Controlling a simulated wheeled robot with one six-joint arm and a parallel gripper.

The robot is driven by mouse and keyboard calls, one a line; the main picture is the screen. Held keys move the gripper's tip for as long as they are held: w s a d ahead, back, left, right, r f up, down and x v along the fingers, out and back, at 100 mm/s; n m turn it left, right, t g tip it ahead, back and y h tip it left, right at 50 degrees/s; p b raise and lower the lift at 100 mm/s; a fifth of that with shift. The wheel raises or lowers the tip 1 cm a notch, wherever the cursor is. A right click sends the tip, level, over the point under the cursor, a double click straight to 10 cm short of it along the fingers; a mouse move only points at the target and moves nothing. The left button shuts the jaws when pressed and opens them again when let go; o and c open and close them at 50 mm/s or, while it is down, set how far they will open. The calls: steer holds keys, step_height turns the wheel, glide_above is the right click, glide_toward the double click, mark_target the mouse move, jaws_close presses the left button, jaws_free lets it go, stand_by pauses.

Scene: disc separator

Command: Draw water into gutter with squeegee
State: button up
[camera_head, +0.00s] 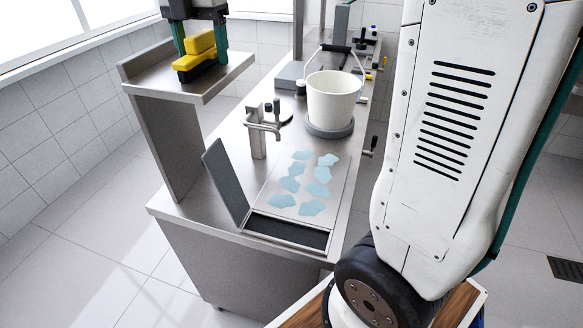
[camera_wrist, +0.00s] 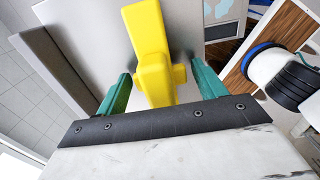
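A yellow squeegee (camera_head: 200,50) with a dark lower edge is at the raised steel shelf (camera_head: 215,80), upper left in the head view. My gripper (camera_head: 200,38) reaches down over it with its teal fingers on either side. In the wrist view, the yellow handle (camera_wrist: 152,45) with its side tabs lies between the fingers (camera_wrist: 160,80); I cannot tell whether both press on it. Several light-blue water patches (camera_head: 291,184) lie on the steel worktop (camera_head: 338,170). The gutter (camera_head: 287,231) is a dark rectangular slot at the worktop's near end, with a grey flap (camera_head: 228,180) standing tilted at its left.
A white bucket (camera_head: 332,100) with a raised handle stands on a grey round base behind the water. A steel tap-like fitting (camera_head: 262,130) stands left of the patches. The shelf's upright panel (camera_head: 165,145) borders the worktop's left side. A floor drain (camera_head: 567,270) lies at right.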

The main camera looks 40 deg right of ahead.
steer(key=c, duration=1.3)
steer(key=shift+r, duration=3.05)
steer(key=shift+a, duration=0.1)
